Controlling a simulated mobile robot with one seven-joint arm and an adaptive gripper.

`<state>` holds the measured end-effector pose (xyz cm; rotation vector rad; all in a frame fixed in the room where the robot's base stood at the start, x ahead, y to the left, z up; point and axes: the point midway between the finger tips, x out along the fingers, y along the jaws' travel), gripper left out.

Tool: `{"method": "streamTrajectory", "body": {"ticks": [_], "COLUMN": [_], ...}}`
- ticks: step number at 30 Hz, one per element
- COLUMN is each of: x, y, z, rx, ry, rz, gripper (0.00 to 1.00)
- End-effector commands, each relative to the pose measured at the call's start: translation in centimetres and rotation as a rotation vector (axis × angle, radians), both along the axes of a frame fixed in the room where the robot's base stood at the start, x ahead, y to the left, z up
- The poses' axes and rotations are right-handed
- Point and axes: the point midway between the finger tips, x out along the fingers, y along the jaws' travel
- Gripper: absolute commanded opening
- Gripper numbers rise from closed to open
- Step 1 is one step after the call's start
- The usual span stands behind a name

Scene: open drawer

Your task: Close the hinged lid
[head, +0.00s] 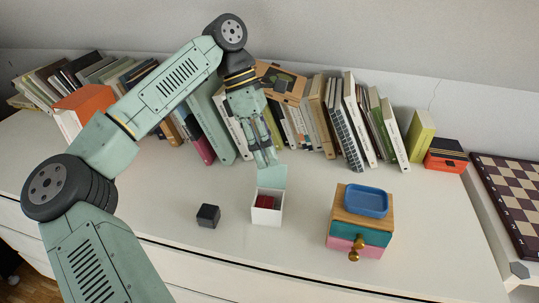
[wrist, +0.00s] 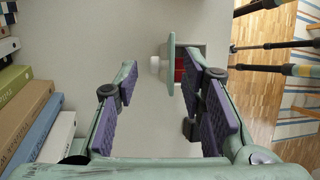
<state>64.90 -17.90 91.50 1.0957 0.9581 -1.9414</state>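In the head view a small white box (head: 265,215) stands on the white table, with a red item (head: 264,202) inside. Its pale teal lid (head: 273,177) stands up open at the back edge. In the wrist view the lid (wrist: 171,62) shows nearly edge-on, with a white knob (wrist: 155,65) on its outer side; the box (wrist: 199,50) is partly hidden by a finger. My gripper (head: 266,163) points down just behind and above the lid. In the wrist view my gripper (wrist: 168,82) is open and empty. Whether a finger touches the lid cannot be told.
A dark cube (head: 208,215) stands left of the box. A small drawer unit (head: 359,222) with a blue tray (head: 367,200) on top stands to the right. A row of books (head: 335,118) lines the wall behind.

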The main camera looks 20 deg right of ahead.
Motion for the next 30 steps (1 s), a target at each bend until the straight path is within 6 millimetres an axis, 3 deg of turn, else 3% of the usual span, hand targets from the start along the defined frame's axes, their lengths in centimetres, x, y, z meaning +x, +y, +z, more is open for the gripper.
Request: {"method": "streamTrajectory", "body": {"ticks": [6,14,30], "x": [-0.7,-0.8,-0.7], "y": [-0.4,-0.4,-0.4], "z": [-1.5,-1.6,-1.6], "rx": [0.000,-0.001,-0.001], "ry": [0.001,0.000,0.000], "rz": [-0.001,-0.001,-0.001], "gripper": [0.37,0.37,0.01]}}
